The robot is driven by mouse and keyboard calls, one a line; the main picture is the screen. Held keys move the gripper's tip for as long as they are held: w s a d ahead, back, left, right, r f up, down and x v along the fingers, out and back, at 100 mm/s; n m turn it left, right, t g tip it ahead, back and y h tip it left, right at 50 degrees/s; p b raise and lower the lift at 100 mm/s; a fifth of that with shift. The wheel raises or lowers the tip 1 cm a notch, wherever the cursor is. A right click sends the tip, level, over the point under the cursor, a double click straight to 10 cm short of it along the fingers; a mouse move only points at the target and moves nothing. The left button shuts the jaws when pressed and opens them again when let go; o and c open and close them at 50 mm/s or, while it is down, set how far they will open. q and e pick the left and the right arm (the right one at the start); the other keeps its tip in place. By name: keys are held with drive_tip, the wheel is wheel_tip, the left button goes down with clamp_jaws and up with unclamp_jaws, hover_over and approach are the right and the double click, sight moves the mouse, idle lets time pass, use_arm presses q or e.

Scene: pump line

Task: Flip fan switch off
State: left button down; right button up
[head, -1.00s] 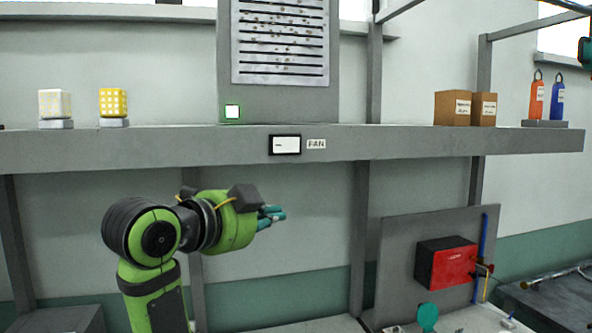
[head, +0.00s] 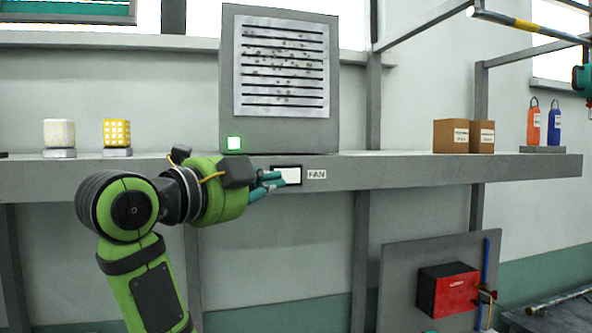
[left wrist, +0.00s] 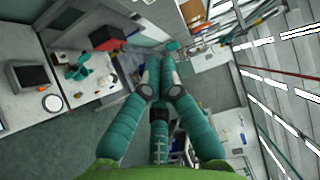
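The fan switch (head: 293,175) is a white rocker in a black frame on the front edge of the grey shelf (head: 430,172). A FAN label (head: 316,174) is just right of it. My right gripper is not in view.
A red box (head: 447,290) is on a panel at lower right. The shelf front right of the label is clear.

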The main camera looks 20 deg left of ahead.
sight(297, 175)
use_arm(q)
drive_tip(key=p+x, duration=0.2)
drive_tip(key=x, duration=0.1)
drive_tip(key=a+p+x, duration=0.1)
drive_tip(key=p+x, duration=0.1)
drive_tip(key=x, duration=0.1)
drive_tip(key=p+x, duration=0.2)
drive_tip(key=x, duration=0.1)
drive_tip(key=shift+w+r, duration=0.2)
drive_tip(key=shift+w, duration=0.4)
drive_tip(key=shift+w+a+f+p, duration=0.25)
drive_tip(key=shift+w+a+p, duration=0.15)
drive_tip(key=shift+w+a, duration=0.25)
drive_tip(key=shift+d, duration=0.1)
